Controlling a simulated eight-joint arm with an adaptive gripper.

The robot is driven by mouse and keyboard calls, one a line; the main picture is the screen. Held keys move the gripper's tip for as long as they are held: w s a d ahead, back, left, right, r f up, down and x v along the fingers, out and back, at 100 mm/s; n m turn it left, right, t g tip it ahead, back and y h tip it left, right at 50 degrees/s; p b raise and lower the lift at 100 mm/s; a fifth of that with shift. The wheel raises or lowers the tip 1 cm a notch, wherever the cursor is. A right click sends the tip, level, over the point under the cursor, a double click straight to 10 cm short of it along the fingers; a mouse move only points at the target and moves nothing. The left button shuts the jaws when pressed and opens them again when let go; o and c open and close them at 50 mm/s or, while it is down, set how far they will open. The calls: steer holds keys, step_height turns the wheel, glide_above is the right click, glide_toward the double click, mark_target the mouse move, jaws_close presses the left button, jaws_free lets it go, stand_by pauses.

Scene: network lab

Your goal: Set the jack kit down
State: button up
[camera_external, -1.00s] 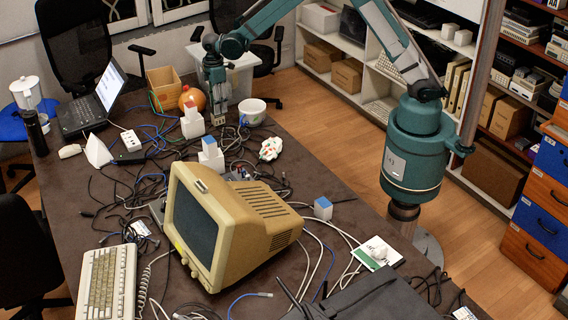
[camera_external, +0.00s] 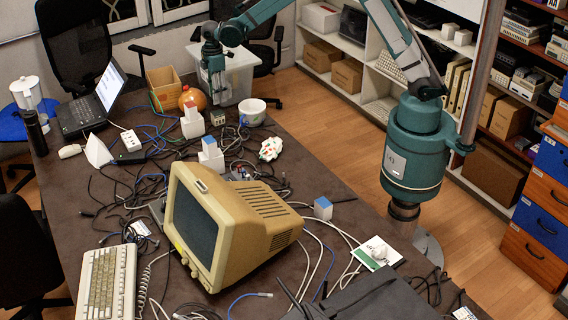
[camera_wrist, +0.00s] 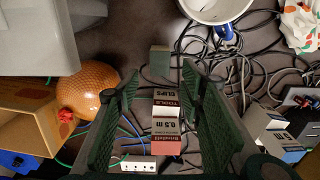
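A small grey-green box (camera_external: 217,118), which seems to be the jack kit, stands on the dark table beside a white box stack; its label cannot be read. It also shows in the wrist view as a small grey-green block (camera_wrist: 160,58), lying between the lines of my fingers. My gripper (camera_external: 215,94) hangs above this box, pointing down and apart from it. In the wrist view my gripper (camera_wrist: 160,78) has its two green fingers spread, with nothing held between them.
The white box stack (camera_external: 192,123), an orange rounded object (camera_wrist: 90,92), a wooden box (camera_external: 164,87) and a white cup (camera_external: 252,111) stand close around. A translucent bin (camera_external: 232,75) is behind. Another white stack (camera_external: 211,153) stands nearer the monitor (camera_external: 225,225). Loose cables cover much of the table.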

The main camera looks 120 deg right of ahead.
stand_by(0.3)
steer(key=a+r+t, duration=0.1)
steer(key=a+r, duration=0.6)
steer(key=a, duration=0.4)
steer(key=s+a+r+t+h, duration=0.1)
steer(key=a+r, duration=0.6)
steer(key=a, duration=0.4)
steer(key=a+r+t, duration=0.1)
steer(key=a+r, duration=0.5)
steer(key=a, duration=0.6)
steer(key=s+a+t, duration=0.2)
steer(key=s+a, duration=0.8)
steer(key=a, duration=0.3)
steer(key=s+a+r+t+y, duration=0.1)
steer(key=s+a+t, duration=0.1)
steer(key=s+a, duration=0.8)
steer(key=shift+a, duration=2.15)
steer(key=shift+s, duration=0.1)
